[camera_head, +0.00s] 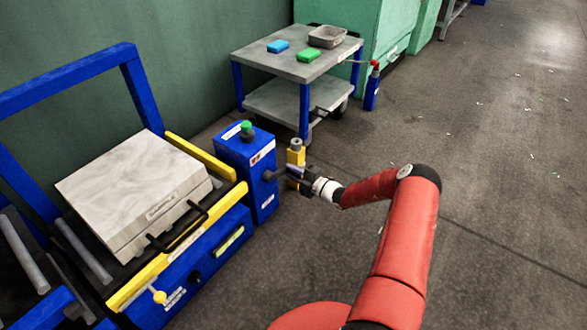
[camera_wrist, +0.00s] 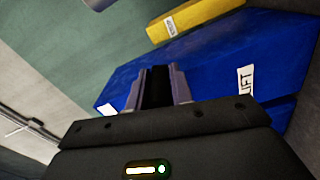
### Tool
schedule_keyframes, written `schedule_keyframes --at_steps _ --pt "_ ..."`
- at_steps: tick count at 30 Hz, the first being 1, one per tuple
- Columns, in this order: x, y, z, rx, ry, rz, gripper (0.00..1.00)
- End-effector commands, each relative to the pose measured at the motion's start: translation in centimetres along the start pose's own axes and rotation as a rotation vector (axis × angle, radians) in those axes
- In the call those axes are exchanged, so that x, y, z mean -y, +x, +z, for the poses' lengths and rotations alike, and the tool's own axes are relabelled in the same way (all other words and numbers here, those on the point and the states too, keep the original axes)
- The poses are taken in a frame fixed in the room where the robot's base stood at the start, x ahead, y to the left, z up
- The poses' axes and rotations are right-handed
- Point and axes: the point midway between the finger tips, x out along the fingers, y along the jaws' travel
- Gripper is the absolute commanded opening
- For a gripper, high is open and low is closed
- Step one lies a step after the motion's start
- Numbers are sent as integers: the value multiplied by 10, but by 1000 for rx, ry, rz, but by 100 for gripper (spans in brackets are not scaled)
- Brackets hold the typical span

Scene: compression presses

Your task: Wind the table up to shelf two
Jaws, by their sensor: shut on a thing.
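A blue lift box (camera_head: 247,165) with a green button on top stands at the right end of the blue and yellow table frame (camera_head: 190,250). A dark crank hub (camera_head: 268,175) sticks out of its right side. My gripper (camera_head: 291,176) is at this crank, shut on its dark handle, which shows between the fingers in the wrist view (camera_wrist: 157,88). The blue box (camera_wrist: 215,75) with a partly readable label lies behind. A yellow upright piece (camera_head: 296,153) stands at my gripper; I cannot tell what it belongs to. A pale heavy block (camera_head: 135,190) with black handles lies on the table.
Floor to the right is open. No shelf markings are readable.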

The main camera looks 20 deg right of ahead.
Motion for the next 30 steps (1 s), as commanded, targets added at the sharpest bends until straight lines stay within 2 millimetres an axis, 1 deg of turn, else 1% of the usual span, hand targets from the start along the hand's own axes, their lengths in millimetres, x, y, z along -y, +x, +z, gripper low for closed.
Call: schedule_keyframes --at_steps 1,6,12,21,30 --pt "15 -4 1 6 46 -18 0" --pt "29 -4 -5 5 191 -18 0" --pt "40 -4 -12 3 325 -19 0" --pt "49 -3 -21 -4 327 -22 0" --pt "50 -2 -23 -6 324 -20 0"
